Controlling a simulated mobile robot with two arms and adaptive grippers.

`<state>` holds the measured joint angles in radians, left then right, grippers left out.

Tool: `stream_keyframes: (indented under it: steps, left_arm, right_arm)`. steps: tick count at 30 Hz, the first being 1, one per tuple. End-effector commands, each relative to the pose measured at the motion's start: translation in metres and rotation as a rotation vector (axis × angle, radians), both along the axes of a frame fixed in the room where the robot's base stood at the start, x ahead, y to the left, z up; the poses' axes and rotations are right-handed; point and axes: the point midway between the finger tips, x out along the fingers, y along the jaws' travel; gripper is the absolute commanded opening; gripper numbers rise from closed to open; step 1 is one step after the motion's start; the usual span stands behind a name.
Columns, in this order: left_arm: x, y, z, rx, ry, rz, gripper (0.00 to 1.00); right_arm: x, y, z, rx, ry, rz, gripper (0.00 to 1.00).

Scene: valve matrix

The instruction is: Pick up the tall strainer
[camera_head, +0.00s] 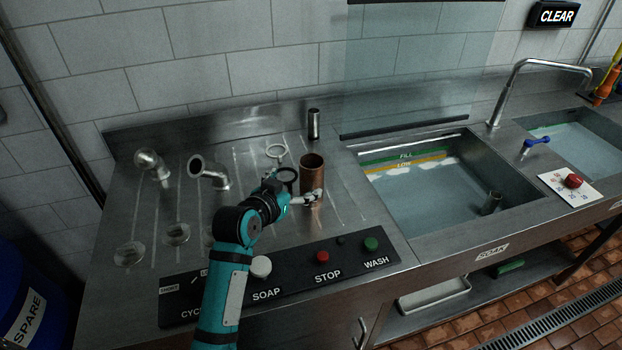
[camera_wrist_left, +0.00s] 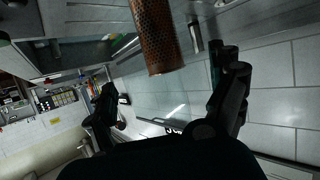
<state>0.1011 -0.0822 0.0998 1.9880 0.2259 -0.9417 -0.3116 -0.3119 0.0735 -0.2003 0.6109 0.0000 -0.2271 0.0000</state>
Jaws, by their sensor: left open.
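The tall strainer (camera_head: 312,172) is a copper-coloured perforated cylinder standing upright on the steel drainboard. In the left wrist view the strainer (camera_wrist_left: 158,36) appears ahead of the gap between the fingers, with its holes visible. My left gripper (camera_head: 308,199) is open and low beside the near side of the strainer in the head view. Its two dark fingers (camera_wrist_left: 168,92) are spread wide in the wrist view. I cannot tell whether a finger touches the strainer.
Pipe elbows (camera_head: 210,173), rings (camera_head: 277,151) and a slim metal cylinder (camera_head: 314,124) stand nearby on the drainboard (camera_head: 345,205). A button panel (camera_head: 290,268) runs along the front. The filled SOAK sink (camera_head: 440,185) is to the right, with a glass panel (camera_head: 418,75) behind.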

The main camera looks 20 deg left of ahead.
Motion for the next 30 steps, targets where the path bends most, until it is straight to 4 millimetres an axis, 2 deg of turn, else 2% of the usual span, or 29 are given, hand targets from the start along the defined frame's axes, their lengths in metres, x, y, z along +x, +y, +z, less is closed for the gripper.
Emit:
stream_keyframes:
  steps: [1, 4, 7, 12, 15, 19, 24, 30]
  left_arm:
    - [0.011, -0.002, -0.002, -0.001, 0.001, -0.001, 0.92]
    - [0.028, -0.005, -0.009, -0.001, 0.002, -0.001, 0.92]
    - [0.039, -0.006, -0.015, -0.001, 0.001, -0.001, 0.92]
    - [0.048, -0.007, -0.019, 0.0, 0.001, 0.0, 0.92]
    - [0.055, -0.007, -0.019, 0.0, 0.001, -0.001, 0.92]
    - [0.073, -0.008, -0.021, -0.001, 0.001, -0.001, 0.92]
    - [0.091, -0.009, -0.031, -0.001, 0.001, 0.0, 0.92]
    - [0.097, -0.01, -0.035, 0.0, 0.001, 0.0, 0.92]
  right_arm:
    - [-0.014, 0.001, 0.004, 0.001, 0.02, 0.002, 0.4]
    - [-0.024, 0.0, 0.006, 0.0, 0.034, 0.003, 0.4]
    - [-0.009, -0.001, 0.008, -0.001, 0.011, 0.004, 0.4]
    - [0.033, 0.0, 0.013, 0.003, -0.057, 0.003, 0.4]
    - [0.041, -0.001, 0.017, 0.003, -0.066, 0.002, 0.4]
    - [0.032, -0.003, 0.025, 0.0, -0.051, 0.001, 0.4]
    - [0.009, -0.006, 0.026, -0.006, -0.017, 0.001, 0.4]
    - [0.005, -0.007, 0.026, -0.008, -0.01, 0.001, 0.4]
